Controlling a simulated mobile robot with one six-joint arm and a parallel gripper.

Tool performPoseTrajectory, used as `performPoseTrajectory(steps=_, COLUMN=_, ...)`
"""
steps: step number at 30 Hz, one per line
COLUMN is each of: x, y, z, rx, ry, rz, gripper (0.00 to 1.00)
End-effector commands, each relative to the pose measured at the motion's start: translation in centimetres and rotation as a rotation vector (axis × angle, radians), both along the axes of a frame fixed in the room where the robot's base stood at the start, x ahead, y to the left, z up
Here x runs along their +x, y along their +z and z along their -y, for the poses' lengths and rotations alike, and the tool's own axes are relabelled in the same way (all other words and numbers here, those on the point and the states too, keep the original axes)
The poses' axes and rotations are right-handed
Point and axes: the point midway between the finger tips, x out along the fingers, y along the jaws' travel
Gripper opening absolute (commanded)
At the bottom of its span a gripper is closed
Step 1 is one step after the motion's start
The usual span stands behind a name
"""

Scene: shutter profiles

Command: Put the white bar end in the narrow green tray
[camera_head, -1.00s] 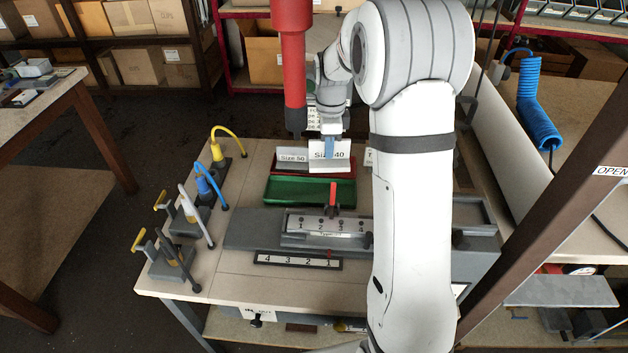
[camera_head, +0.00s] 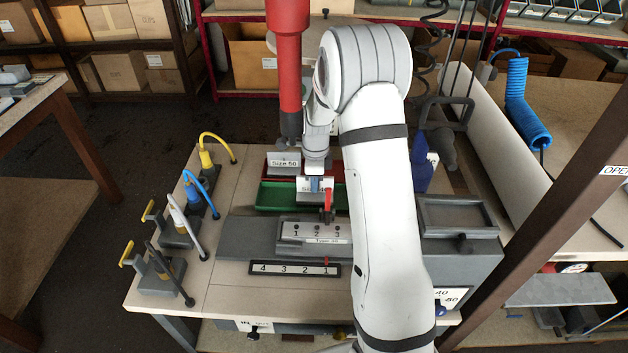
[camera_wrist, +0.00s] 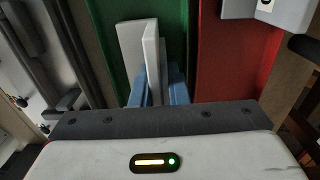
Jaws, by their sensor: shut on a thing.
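The white bar end (camera_head: 307,196) is a pale angled piece, and it also shows in the wrist view (camera_wrist: 150,45). My gripper (camera_head: 317,184) points down with its blue fingers (camera_wrist: 152,88) shut on it. The bar end is over the narrow green tray (camera_head: 272,197), near the tray's right part. In the wrist view the green tray (camera_wrist: 110,60) lies behind and on both sides of the bar end. I cannot tell whether the piece touches the tray floor. My arm hides the tray's right end.
A red tray (camera_head: 272,173) lies directly behind the green one, with a grey "Size 50" piece (camera_head: 284,162). A grey fixture with a numbered plate (camera_head: 314,233) and red lever (camera_head: 328,201) is in front. A red column (camera_head: 289,70) hangs close behind; hose clamps stand left.

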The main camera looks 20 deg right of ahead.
Motion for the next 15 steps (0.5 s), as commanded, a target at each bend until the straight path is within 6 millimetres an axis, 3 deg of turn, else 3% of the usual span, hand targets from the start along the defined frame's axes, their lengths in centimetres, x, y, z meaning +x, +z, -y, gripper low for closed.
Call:
performPoseTrajectory(steps=11, x=0.04, y=-0.57, z=0.07, rx=-0.001, ry=-0.001, rz=0.002, gripper=0.00)
performPoseTrajectory(steps=12, x=0.04, y=-0.51, z=0.08, rx=-0.001, ry=-0.001, rz=0.002, gripper=0.16)
performPoseTrajectory(steps=15, x=0.02, y=-0.45, z=0.09, rx=0.000, ry=-0.001, rz=0.001, gripper=0.24)
